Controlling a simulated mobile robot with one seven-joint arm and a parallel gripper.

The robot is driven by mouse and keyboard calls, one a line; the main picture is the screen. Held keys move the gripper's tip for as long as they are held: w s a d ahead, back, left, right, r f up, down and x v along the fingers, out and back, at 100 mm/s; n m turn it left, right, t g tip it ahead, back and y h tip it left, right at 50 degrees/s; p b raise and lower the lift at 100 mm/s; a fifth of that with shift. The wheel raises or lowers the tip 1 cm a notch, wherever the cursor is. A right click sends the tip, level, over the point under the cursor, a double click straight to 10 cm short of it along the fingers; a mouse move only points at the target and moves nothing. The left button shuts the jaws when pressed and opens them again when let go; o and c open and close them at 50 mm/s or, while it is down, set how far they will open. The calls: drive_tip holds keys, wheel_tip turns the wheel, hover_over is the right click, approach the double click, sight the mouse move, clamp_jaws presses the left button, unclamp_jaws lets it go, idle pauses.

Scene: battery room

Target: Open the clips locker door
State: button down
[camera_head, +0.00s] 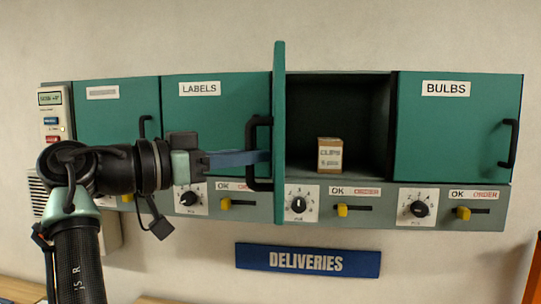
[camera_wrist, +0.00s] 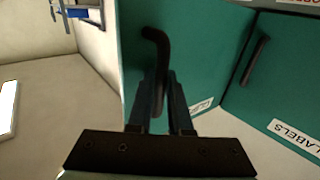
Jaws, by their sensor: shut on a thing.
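The clips locker door (camera_head: 279,80) stands open, swung out from the wall and seen nearly edge-on. Its black handle (camera_head: 250,134) is on the side facing left. My gripper (camera_head: 262,157) reaches in from the left and is shut on this handle. In the wrist view the fingers (camera_wrist: 160,100) close around the handle (camera_wrist: 157,45), with the green door panel (camera_wrist: 200,45) behind. The open clips locker (camera_head: 345,95) has a dark interior with a small brown box (camera_head: 330,154) labelled CLIPS inside.
The labels locker (camera_head: 215,120) on the left and the bulbs locker (camera_head: 455,125) on the right are shut. Below runs a panel (camera_head: 375,210) with dials and yellow sliders. A blue DELIVERIES sign (camera_head: 308,260) hangs underneath. A keypad unit (camera_head: 52,112) is at far left.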

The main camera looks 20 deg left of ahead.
drive_tip(key=shift+s+a, duration=0.1)
drive_tip(key=shift+a, duration=1.5)
drive_tip(key=c, duration=1.1)
unclamp_jaws()
drive_tip(key=shift+b+v, duration=2.4)
drive_tip(key=shift+v, duration=4.05)
